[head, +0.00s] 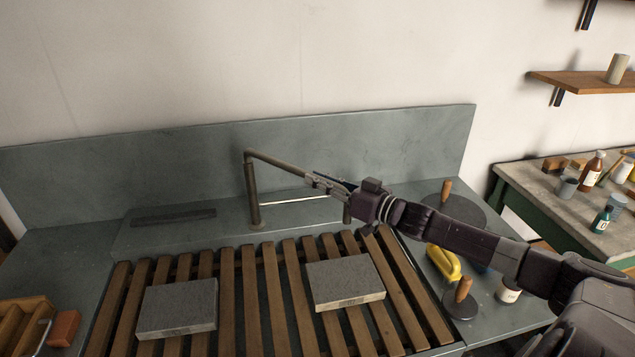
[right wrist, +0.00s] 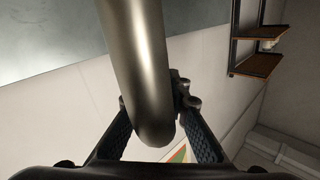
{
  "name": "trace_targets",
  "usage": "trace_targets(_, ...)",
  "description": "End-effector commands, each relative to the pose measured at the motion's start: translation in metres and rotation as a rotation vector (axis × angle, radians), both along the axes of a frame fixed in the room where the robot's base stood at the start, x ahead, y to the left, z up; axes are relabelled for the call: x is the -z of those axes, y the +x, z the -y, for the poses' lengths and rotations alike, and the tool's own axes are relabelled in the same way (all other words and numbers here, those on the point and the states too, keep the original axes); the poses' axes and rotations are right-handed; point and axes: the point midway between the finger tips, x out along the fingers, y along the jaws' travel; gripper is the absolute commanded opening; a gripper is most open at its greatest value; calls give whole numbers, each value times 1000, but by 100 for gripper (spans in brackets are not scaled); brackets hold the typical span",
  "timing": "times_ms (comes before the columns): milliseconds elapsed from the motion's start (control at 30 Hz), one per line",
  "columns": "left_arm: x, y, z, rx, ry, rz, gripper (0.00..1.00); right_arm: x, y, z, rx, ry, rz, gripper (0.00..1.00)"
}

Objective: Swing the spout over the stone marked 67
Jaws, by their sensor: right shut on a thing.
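The metal spout (head: 280,164) is a bent pipe on an upright post at the back of the sink. Its arm reaches right from the post, behind the right stone. My right gripper (head: 320,182) is shut on its free end; in the right wrist view the spout (right wrist: 139,65) lies between the fingers. Two grey stone slabs lie flat on the wooden slats: a left stone (head: 178,304) and a right stone (head: 345,279). Marks on their front edges are too small to read, so I cannot tell which is 67. My left gripper is not in view.
The slatted rack (head: 250,300) spans the sink. At right are a yellow object (head: 443,262), discs with wooden handles (head: 463,291), and a small jar (head: 508,291). A side table (head: 540,190) carries bottles. A wooden crate (head: 22,322) and a reddish block (head: 63,328) lie at left.

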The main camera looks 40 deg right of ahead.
Motion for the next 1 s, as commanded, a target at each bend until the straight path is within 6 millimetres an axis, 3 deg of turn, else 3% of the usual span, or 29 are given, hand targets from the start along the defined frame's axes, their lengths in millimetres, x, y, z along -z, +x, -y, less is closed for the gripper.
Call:
trace_targets(233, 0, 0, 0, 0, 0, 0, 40, 2, 0, 0, 0, -1, -3, 0)
trace_targets(267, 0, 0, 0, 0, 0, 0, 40, 2, 0, 0, 0, -1, -3, 17)
trace_targets(400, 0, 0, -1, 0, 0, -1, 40, 1, 0, 0, 0, -1, -3, 33)
trace_targets(767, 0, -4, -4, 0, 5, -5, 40, 1, -2, 0, 1, -1, -2, 33)
trace_targets(1000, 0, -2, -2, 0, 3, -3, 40, 3, -16, 5, 2, -1, -6, 33)
